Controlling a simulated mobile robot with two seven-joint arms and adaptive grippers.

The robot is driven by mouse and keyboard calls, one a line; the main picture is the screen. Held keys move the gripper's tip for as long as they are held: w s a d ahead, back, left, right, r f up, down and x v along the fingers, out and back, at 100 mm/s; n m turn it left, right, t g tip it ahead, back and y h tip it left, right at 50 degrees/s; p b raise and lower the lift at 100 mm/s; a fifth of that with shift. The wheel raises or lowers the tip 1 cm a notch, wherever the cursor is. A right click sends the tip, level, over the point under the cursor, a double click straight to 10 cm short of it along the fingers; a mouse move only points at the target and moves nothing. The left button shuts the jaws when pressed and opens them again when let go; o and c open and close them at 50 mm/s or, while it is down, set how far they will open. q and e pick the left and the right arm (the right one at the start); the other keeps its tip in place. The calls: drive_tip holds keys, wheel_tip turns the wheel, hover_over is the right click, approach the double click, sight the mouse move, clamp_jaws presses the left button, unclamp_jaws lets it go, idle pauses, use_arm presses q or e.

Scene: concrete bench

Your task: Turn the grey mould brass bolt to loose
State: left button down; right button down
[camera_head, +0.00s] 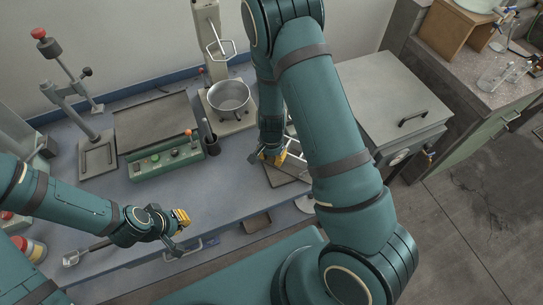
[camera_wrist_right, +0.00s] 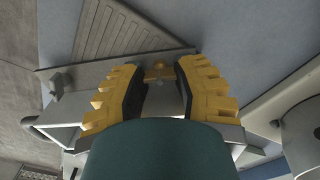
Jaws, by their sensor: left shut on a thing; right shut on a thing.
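The brass bolt (camera_wrist_right: 158,72) shows in the right wrist view, between the yellow fingertips of my right gripper (camera_wrist_right: 160,75), which is shut on it. The grey mould (camera_wrist_right: 95,75) lies behind the fingers, partly covered by them and my gripper body. In the head view my right gripper (camera_head: 274,158) is at the mould (camera_head: 295,148), which my arm largely hides; the bolt cannot be made out there. My left gripper (camera_head: 181,219) is over the front of the bench, shut on a small grey thing that I cannot identify. The bolt's tightness cannot be seen.
A steel bowl (camera_head: 229,97) on a stand and a green control box (camera_head: 167,158) are left of the mould. A grey lidded box (camera_head: 385,95) is right of my right arm. A metal scoop (camera_head: 82,254) lies near the front left; bench space between is clear.

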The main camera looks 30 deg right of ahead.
sight(272, 158)
drive_tip(key=c, duration=0.6)
unclamp_jaws()
drive_tip(key=shift+r, duration=0.15)
wheel_tip(272, 158, up, 12)
drive_tip(key=shift+f, duration=0.15)
